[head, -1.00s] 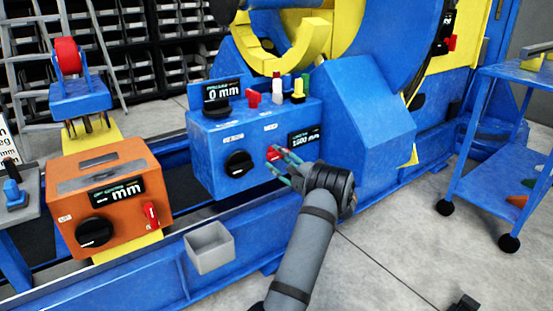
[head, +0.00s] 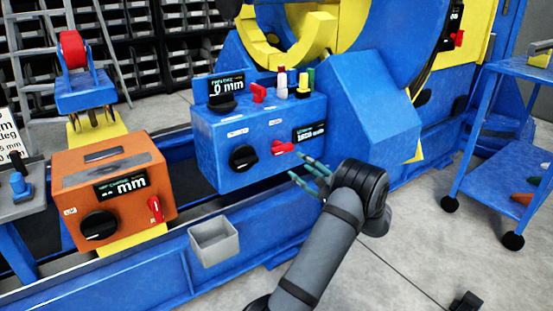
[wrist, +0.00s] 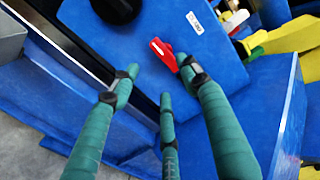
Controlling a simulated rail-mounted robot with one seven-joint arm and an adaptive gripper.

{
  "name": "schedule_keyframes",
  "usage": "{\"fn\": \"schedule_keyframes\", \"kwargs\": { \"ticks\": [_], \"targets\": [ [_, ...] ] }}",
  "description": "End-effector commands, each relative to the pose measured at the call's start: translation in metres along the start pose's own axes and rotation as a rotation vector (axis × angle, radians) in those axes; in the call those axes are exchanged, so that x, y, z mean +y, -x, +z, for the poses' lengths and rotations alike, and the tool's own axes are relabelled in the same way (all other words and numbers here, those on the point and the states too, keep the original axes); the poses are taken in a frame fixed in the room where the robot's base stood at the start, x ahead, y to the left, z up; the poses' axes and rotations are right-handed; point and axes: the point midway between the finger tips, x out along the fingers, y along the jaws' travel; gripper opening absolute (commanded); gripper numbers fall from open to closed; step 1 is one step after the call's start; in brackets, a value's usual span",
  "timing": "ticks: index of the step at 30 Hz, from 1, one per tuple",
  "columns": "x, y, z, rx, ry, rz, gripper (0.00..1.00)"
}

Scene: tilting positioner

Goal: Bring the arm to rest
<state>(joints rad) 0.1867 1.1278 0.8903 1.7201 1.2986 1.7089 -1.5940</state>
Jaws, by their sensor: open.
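My gripper (head: 310,172) has three teal fingers and is open and empty. In the head view it is just right of and below the red lever (head: 283,148) on the blue control box (head: 222,150), with a small gap between them. The wrist view shows the spread fingers (wrist: 158,82) in front of the box face. There the right fingertip overlaps the red lever (wrist: 161,52). My grey arm reaches up from the bottom of the head view.
An orange box (head: 120,208) with a black knob and red lever stands left. A blue cart (head: 490,132) stands right. Open floor (head: 400,250) lies between my arm and the cart.

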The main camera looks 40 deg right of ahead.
Motion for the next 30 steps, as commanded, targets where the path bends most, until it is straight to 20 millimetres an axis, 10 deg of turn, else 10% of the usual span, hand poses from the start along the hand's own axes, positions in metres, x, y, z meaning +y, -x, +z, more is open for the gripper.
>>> {"fn": "schedule_keyframes", "kwargs": {
  "ticks": [21,30],
  "targets": [
    [-0.001,-0.11,0.0,-0.001,0.002,-0.002,0.46],
    [-0.003,-0.12,-0.001,0.001,-0.029,-0.003,0.46]
  ]
}}
